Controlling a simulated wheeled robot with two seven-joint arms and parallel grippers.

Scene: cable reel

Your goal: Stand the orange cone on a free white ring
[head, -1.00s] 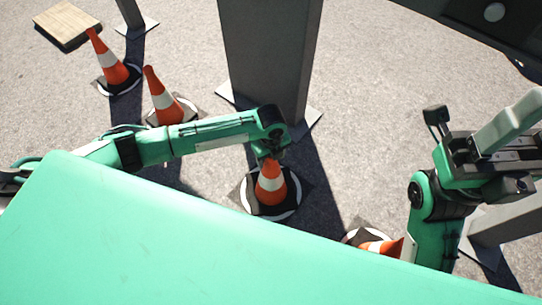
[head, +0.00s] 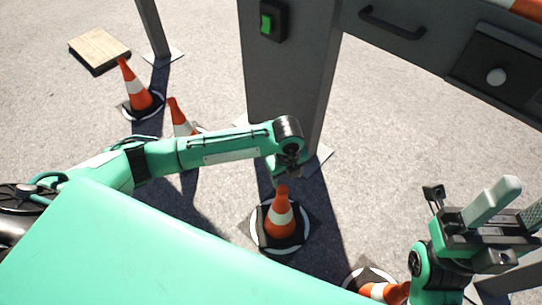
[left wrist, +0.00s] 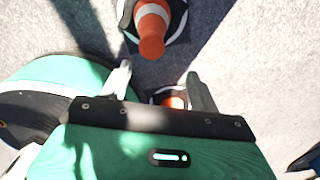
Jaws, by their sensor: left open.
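An orange-and-white cone (head: 281,218) stands upright on a black mat with a white ring (head: 256,235) in the head view. My left gripper (head: 284,177) is open and empty just above its tip. In the left wrist view, a standing cone (left wrist: 152,28) shows beyond the open fingers (left wrist: 161,82). Another cone (left wrist: 173,101) shows partly between them. In the head view, a cone (head: 384,291) at the bottom lies tipped toward the right by a white ring (head: 368,270), partly hidden by my body. My right gripper (head: 490,215) is at the right; its jaw gap is unclear.
Two more cones stand at the left, one on a ringed mat (head: 138,90) and one (head: 180,118) half hidden by my left arm. A grey post (head: 290,80) with a green switch stands behind the gripper. A wooden board (head: 99,47) lies far left. Open ground lies right of the post.

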